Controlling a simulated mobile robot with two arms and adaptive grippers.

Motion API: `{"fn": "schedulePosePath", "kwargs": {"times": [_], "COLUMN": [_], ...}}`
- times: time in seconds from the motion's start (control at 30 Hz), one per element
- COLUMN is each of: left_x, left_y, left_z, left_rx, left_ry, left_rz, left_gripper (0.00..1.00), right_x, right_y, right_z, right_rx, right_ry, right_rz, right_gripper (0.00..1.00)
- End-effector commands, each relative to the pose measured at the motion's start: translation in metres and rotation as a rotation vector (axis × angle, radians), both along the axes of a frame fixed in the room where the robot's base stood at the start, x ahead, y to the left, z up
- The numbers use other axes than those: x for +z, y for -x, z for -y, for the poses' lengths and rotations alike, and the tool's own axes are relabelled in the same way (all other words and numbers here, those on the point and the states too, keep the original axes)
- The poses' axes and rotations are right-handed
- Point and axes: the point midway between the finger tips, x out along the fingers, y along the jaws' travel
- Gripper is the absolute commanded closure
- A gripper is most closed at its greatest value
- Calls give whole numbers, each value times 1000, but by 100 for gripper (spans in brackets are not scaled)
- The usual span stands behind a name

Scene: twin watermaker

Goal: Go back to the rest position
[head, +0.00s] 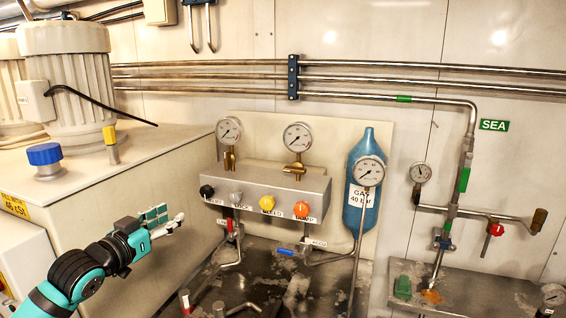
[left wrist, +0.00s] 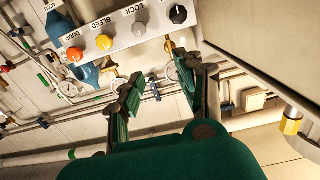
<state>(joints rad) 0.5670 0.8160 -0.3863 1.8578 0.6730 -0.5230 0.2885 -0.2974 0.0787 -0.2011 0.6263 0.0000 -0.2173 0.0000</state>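My left gripper (head: 172,217) is at the lower left of the head view, in front of the pale side of the pump cabinet. Its two fingers also show in the left wrist view (left wrist: 165,82), spread apart with nothing between them. It is open, empty and clear of the valve panel (head: 318,184), which lies to its right. The panel carries a black knob (head: 206,191), a grey knob (head: 236,198), a yellow knob (head: 267,203) and an orange knob (head: 301,209). My right gripper is in neither view.
The pump cabinet (head: 150,185) with a blue cap (head: 45,154) stands close to my left arm. A blue gas bottle (head: 375,145), gauges and pipes line the wall. A red-handled valve (head: 495,229) is at the right. The space between my gripper and the panel looks free.

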Motion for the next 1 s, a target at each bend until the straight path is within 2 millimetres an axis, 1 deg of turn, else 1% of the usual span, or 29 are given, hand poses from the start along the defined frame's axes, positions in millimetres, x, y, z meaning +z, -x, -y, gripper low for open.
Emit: {"fn": "schedulePosePath", "kwargs": {"times": [0.03, 0.13, 0.27, 0.37, 0.47, 0.57, 0.6, 0.67, 0.7, 0.73, 0.8, 0.83, 0.9, 1.0], "left_x": [-9, -27, -60, -90, -127, -172, -193, -224, -242, -253, -274, -281, -295, -308], "left_y": [2, 8, 21, 36, 57, 92, 110, 144, 167, 183, 217, 230, 257, 292], "left_z": [4, 12, 27, 39, 52, 67, 73, 79, 81, 81, 80, 79, 76, 72], "left_rx": [-3, -7, -13, -15, -16, -12, -8, 6, 18, 28, 53, 62, 83, 109], "left_ry": [-4, -20, -44, -69, -97, -132, -149, -174, -193, -204, -228, -236, -254, -272], "left_rz": [-15, -48, -110, -168, -243, -348, -401, -490, -549, -592, -682, -716, -788, -878], "left_gripper": [63, 63, 63, 63, 63, 63, 63, 63, 63, 63, 63, 63, 63, 63], "right_x": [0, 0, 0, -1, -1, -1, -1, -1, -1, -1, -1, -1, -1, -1], "right_y": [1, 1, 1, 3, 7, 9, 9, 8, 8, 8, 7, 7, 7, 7], "right_z": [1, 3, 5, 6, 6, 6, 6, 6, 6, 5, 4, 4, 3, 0], "right_rx": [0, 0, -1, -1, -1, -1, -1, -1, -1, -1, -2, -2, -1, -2], "right_ry": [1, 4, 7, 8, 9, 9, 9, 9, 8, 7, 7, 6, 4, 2], "right_rz": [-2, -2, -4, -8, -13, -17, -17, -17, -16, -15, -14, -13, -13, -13], "right_gripper": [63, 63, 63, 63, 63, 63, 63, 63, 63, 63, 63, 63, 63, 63]}}
